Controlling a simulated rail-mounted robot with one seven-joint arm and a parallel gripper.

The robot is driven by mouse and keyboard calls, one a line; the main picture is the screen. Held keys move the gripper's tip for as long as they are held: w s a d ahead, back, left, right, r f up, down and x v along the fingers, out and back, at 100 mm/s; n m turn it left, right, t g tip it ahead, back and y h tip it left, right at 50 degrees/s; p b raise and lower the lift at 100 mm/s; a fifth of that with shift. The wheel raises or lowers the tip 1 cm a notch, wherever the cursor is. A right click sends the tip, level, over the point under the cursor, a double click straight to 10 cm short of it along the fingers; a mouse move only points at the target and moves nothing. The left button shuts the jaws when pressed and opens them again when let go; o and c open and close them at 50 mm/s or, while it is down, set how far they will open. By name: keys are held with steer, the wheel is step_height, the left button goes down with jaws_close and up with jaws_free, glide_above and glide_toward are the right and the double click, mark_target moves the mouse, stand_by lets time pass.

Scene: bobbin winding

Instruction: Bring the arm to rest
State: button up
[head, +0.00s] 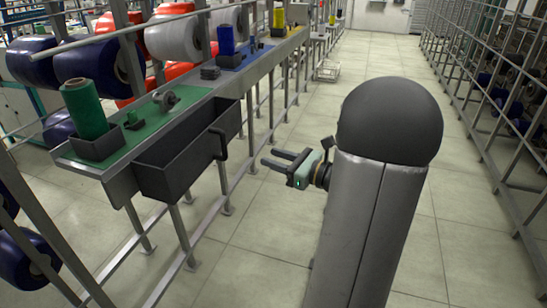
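My gripper (276,162) is in mid-air over the aisle, to the right of the machine's front side. Its two dark fingers point left toward the machine and look parted, with nothing seen between them. The gripper body (302,172) is pale green with a small lit green mark. The rest of my arm is largely hidden behind my own grey column and dark rounded top.
A dark open bin (190,157) with a handle hangs on the machine's side, left of my gripper. Above it, a ledge (143,137) carries a green bobbin (84,108) and a grey metal part (166,99). A rack (484,100) lines the right. The floor (262,225) between is clear.

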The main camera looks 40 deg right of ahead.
steer(key=s+a+r+n+g+y+p, duration=0.1)
steer(key=s+a+n+g+y+p, duration=0.15)
steer(key=a+n+g, duration=0.45)
steer(key=s+a+r+n+g+y+p, duration=0.1)
steer(key=a+n+g+p, duration=0.25)
steer(key=a, duration=0.85)
steer(key=s+a+r+n+g+h+p, duration=0.2)
steer(key=s+n+h+p, duration=0.2)
steer(key=s+n, duration=0.3)
steer(key=s+a+r+n+g+h+p, duration=0.2)
steer(key=s+n+h+p, duration=0.3)
steer(key=n, duration=0.9)
steer(key=s+a+g+h, duration=0.1)
steer(key=s, duration=0.2)
steer(key=shift+s+a+h, duration=0.15)
steer(key=shift+h, duration=0.2)
steer(key=shift+g, duration=0.25)
